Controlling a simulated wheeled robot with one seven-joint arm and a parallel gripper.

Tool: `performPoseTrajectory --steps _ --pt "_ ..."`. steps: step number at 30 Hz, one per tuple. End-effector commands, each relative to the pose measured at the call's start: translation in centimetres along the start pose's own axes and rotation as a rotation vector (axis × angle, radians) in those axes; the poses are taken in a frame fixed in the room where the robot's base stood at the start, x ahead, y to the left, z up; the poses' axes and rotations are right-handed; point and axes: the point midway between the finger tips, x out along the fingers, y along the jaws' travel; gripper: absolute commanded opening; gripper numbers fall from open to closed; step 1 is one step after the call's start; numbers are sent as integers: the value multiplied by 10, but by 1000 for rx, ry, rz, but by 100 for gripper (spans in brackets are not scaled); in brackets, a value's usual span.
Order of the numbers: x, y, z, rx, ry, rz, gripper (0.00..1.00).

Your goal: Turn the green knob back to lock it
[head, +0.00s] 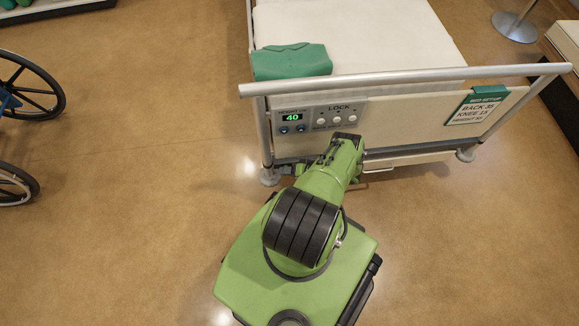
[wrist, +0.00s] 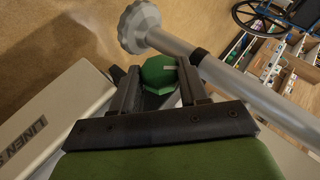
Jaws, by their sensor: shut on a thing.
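The green knob (wrist: 157,72) is a faceted green piece with a pale mark on its face, seen at the middle of the wrist view. My gripper (wrist: 160,80) has one dark finger on each side of the knob and is shut on it. The fingers cover the knob's sides. In the head view my arm reaches down to the lower left part of the bed's end board (head: 420,112), and the knob is hidden there. The control panel (head: 318,117) on the board shows a green "40" and the word LOCK above several white buttons.
A grey bed tube with a faceted foot (wrist: 139,27) runs close beside my right finger. A pale box marked LINEN (wrist: 50,115) is at the left. A wheelchair (head: 22,95) stands left of the bed.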

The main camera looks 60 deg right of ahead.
Motion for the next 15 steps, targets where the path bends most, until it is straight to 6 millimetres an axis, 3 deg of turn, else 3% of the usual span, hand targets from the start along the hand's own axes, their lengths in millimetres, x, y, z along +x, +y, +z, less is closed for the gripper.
performPoseTrajectory --steps 11,12,15 --pt "1 -1 0 3 0 -5 13" --pt "1 -1 0 3 0 -5 48" --pt "1 -1 0 3 0 -4 64"
